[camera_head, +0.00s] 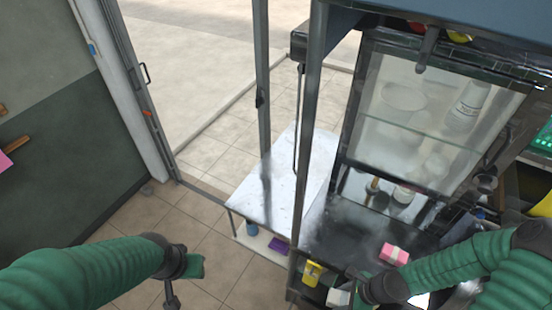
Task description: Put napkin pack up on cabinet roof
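A pink and white pack (394,254), which looks like the napkin pack, lies on the dark counter at the lower right. The glass-front cabinet (440,115) stands behind it, with a blue-grey panel (450,12) at its top, cut by the picture edge. My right gripper (358,290) is just in front of and left of the pack, apart from it. Its fingers are partly hidden by the arm, and its opening is unclear. My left gripper (186,282) hangs over the floor at the lower left, away from the pack, with its fingers spread and nothing between them.
A grey post (308,130) rises left of the cabinet. A white-topped low table (285,180) stands beside it, with a purple item (279,244) underneath. A yellow object (313,272) and a white item (338,297) are near my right gripper. Tiled floor (215,245) is clear at left.

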